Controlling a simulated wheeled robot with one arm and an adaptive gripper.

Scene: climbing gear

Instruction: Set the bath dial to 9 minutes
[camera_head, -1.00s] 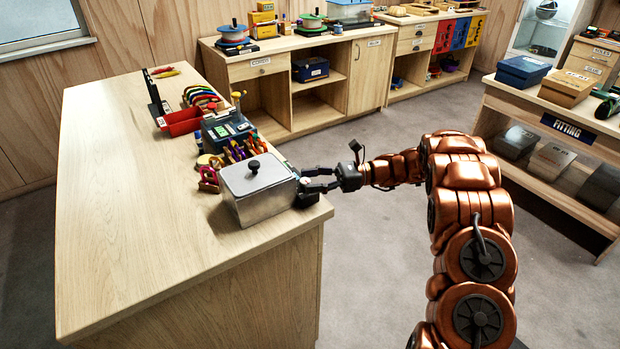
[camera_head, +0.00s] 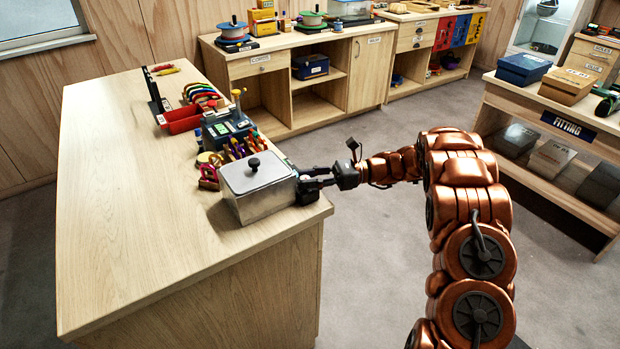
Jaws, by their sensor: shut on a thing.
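The bath is a silver metal box (camera_head: 263,203) with a lid and a black knob on top, near the front right corner of the wooden bench. A dark control block (camera_head: 304,196) sits against its right side. My gripper (camera_head: 309,183) reaches in from the right and is shut on the dial at this block. The dial itself is mostly hidden by the fingers, and its scale cannot be read from here.
The wooden bench (camera_head: 130,210) is clear on its left. Behind the bath are several colored-handled tools (camera_head: 238,148), a dark device (camera_head: 226,127) and a red bin (camera_head: 182,119). A fitting shelf (camera_head: 567,126) stands at the right. Open floor lies between.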

